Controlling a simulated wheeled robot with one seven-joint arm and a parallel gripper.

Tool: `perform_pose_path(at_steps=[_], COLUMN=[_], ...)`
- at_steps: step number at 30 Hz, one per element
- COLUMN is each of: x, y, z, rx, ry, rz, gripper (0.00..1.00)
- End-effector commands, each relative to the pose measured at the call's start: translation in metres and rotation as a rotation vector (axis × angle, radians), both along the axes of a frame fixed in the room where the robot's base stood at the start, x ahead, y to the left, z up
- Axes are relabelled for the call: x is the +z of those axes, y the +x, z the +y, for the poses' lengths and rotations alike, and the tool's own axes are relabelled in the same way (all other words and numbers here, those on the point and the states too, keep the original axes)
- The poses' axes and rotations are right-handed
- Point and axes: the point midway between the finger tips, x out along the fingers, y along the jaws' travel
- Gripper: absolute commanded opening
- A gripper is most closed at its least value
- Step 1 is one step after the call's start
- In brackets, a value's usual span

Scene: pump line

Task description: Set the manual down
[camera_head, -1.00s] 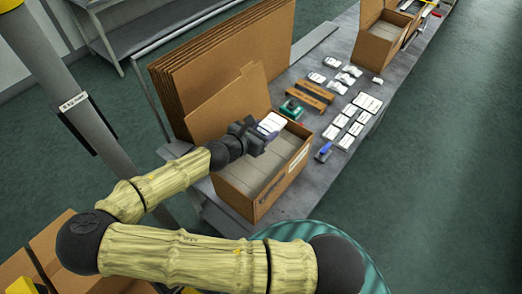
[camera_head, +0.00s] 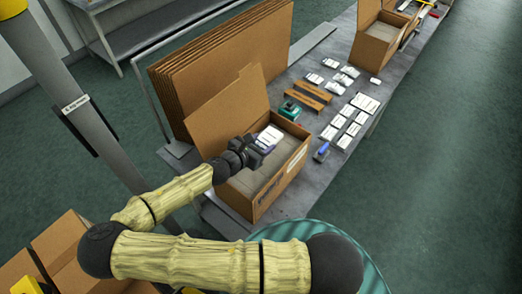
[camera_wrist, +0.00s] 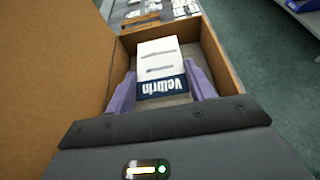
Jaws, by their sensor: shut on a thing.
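The manual (camera_wrist: 160,62) is a white booklet with a dark blue band reading "Vellrin". In the wrist view it sits between the two purple fingers of my gripper (camera_wrist: 161,88), which is shut on it. In the head view the manual (camera_head: 270,136) shows at the tip of my gripper (camera_head: 262,146). Both are over the open cardboard box (camera_head: 268,200), whose grey inside shows around them. The box's flap stands up on the left in the wrist view. I cannot tell whether the manual touches the box's inside.
Several flat cardboard sheets (camera_head: 218,62) stand behind the box. The bench (camera_head: 325,178) holds a green-and-black tool (camera_head: 290,109), brown strips (camera_head: 308,95), several white packets (camera_head: 350,125) and a blue item (camera_head: 322,152). Another open box (camera_head: 376,42) stands farther along.

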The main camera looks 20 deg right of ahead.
Motion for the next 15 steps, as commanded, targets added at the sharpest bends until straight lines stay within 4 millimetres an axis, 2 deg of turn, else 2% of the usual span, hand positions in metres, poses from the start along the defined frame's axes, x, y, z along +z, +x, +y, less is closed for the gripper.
perform_pose_path(at_steps=[5, 12, 15], x=[-0.007, -0.037, -0.041], y=[0.000, 0.000, 0.000], z=[-0.002, -0.003, -0.002], rx=[-0.003, -0.003, -0.004], ry=[-0.004, -0.002, -0.001], rz=[0.002, 0.001, 0.000], gripper=[0.31, 0.31, 0.31])
